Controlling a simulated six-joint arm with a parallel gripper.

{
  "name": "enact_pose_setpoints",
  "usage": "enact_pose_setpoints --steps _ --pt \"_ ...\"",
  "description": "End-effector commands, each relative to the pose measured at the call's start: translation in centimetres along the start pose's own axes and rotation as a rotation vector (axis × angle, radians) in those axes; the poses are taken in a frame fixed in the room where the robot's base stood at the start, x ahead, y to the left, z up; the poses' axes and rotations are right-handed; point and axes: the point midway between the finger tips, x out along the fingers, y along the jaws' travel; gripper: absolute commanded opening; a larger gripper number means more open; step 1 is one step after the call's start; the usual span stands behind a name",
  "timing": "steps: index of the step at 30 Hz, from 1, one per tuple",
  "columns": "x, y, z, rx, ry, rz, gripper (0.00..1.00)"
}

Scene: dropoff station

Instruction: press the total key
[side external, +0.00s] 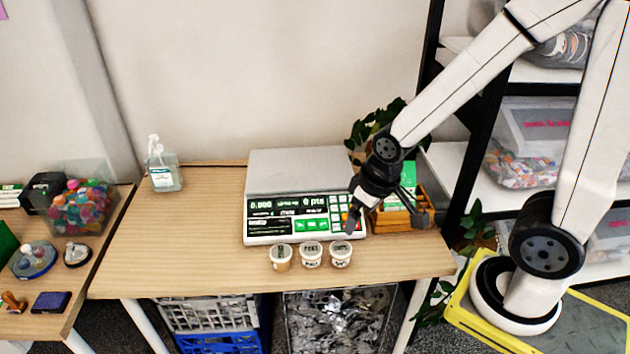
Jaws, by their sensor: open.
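The white counting scale (300,170) stands on the wooden table, with a flat platform on top and a sloped front panel. Its display (285,203) shows digits, with "0 pts" at the right. Green and white keys (312,224) sit on the panel's right half; their labels are too small to read, so I cannot tell which is the total key. My gripper (382,225) is open, at the right end of the panel, fingers pointing down. One finger is in front of the panel's right edge; I cannot tell whether it touches.
Three small lidded tubs (311,255) stand in front of the scale. A wooden crate (402,217) with green boxes is behind my gripper, near a plant (362,130). A sanitizer bottle (163,167) stands at the back left.

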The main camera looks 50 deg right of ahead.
Motion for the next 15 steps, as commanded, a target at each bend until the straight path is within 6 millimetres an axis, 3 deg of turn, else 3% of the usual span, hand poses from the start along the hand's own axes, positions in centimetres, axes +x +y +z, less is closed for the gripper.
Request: enact_pose_setpoints --steps 6,15 --pt "0.01 0.00 0.00 0.000 0.000 0.000 1.00" --pt "0.01 0.00 0.00 0.000 0.000 0.000 0.05"
